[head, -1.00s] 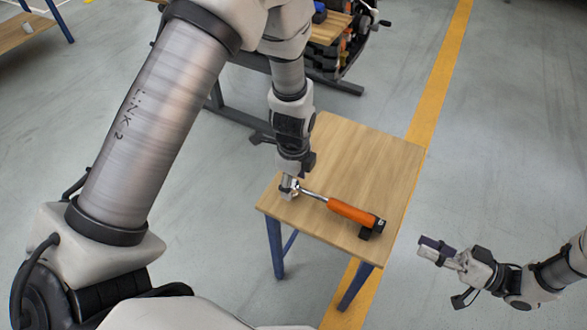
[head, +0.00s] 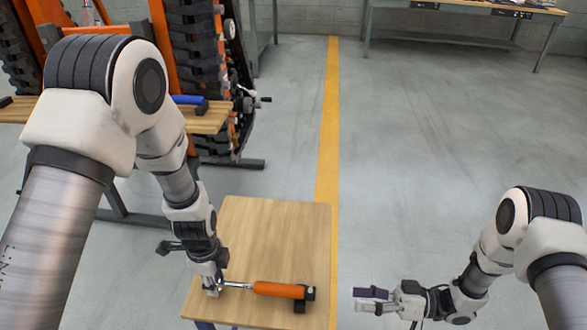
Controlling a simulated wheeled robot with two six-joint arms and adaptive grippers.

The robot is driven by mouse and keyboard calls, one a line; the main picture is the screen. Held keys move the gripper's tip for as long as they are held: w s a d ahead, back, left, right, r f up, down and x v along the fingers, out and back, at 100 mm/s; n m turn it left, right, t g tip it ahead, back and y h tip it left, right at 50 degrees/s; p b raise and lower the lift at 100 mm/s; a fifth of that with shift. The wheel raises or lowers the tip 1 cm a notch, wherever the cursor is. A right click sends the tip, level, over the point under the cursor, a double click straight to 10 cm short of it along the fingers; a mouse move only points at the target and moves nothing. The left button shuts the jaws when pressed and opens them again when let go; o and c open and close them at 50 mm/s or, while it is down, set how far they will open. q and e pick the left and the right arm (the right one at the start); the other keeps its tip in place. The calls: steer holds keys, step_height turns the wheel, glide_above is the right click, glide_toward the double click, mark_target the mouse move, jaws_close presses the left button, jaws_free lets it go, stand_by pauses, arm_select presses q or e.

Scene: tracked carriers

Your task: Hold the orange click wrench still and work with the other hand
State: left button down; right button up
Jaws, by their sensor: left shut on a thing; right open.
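The orange click wrench (head: 276,289) lies across the small wooden table (head: 275,235), its orange handle pointing right and its metal shaft and head to the left. My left gripper (head: 212,287) is shut on the head end of the wrench, close to the table top, and hides most of the head. The handle's right end meets a small black block (head: 305,295) on the table. My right gripper (head: 359,299) is open and empty, out over the floor to the right of the table, apart from the wrench.
An orange-framed rack with black tracks (head: 190,60) stands at the back left. A wooden shelf (head: 200,122) in front of it carries a blue object (head: 188,99). A workbench (head: 470,8) stands far back. A yellow floor line (head: 328,130) passes the table; the floor on the right is clear.

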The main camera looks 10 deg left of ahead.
mark_target(310, 294)
steer(key=a+n, duration=1)
steer(key=shift+r, duration=0.15)
stand_by(0.4)
jaws_close()
